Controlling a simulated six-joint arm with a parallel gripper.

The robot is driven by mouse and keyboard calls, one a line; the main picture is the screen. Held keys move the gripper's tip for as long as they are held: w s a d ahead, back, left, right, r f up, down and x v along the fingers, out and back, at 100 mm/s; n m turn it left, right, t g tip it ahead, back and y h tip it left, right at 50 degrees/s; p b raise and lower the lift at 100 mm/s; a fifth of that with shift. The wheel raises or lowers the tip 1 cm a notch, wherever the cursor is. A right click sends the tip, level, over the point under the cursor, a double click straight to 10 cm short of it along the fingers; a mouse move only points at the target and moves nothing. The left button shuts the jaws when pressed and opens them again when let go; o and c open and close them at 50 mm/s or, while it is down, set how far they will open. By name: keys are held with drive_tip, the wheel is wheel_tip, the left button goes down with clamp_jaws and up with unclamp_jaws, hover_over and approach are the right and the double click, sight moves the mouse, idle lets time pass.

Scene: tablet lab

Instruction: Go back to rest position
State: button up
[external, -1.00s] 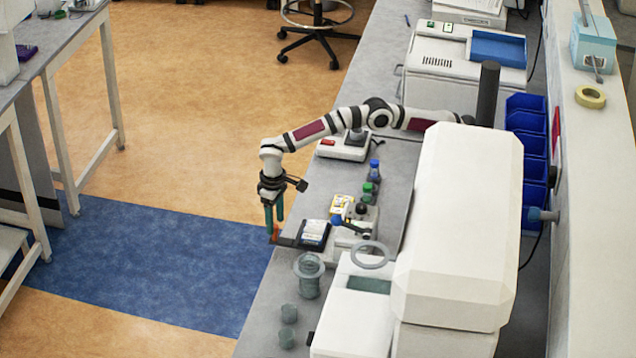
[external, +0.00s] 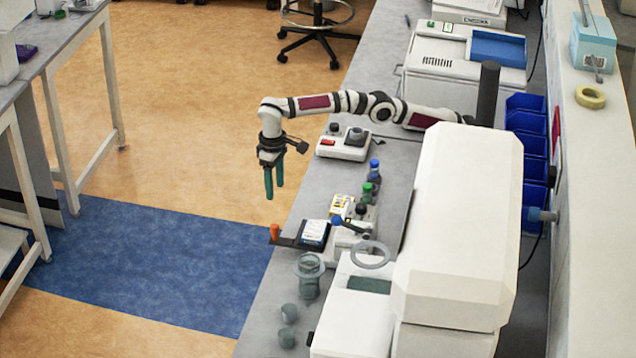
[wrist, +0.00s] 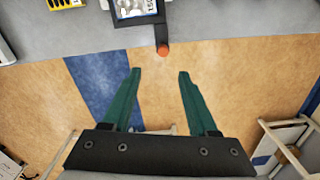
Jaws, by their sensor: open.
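My gripper (external: 272,182) has green fingers that point down. It hangs in the air past the bench's left edge, over the floor, higher than the bench top. In the wrist view my gripper (wrist: 160,90) is open and empty, with a wide gap between its fingers. A small orange knob (external: 275,231) stands at the outer end of a dark holder at the bench edge, below and apart from my fingers. It also shows in the wrist view (wrist: 163,50), beyond the fingertips.
The dark holder carries a black device with a light screen (external: 313,231). Several small bottles, one with a green cap (external: 367,188), stand behind it. A white device (external: 343,144) stands under my arm. A ribbed grey jar (external: 309,275) stands nearer. Open floor lies left.

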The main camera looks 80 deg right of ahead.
drive_tip(key=s+d+r+m+y, duration=0.1)
drive_tip(key=s+d+r, duration=0.4)
drive_tip(key=s+d, duration=0.3)
drive_tip(key=s+d+r+m, duration=0.1)
drive_tip(key=s+d+r, duration=0.5)
drive_tip(key=d, duration=0.4)
drive_tip(key=s+d+f, duration=0.2)
drive_tip(key=s+f, duration=0.1)
drive_tip(key=s, duration=0.4)
drive_tip(key=s+d+f+m, duration=0.1)
drive_tip(key=s+f, duration=0.2)
drive_tip(key=s, duration=0.4)
drive_tip(key=s+d+f, duration=0.2)
drive_tip(key=s+f, duration=0.1)
drive_tip(key=s, duration=0.4)
drive_tip(key=shift+d+f+y, duration=0.3)
drive_tip(key=shift+y, duration=0.1)
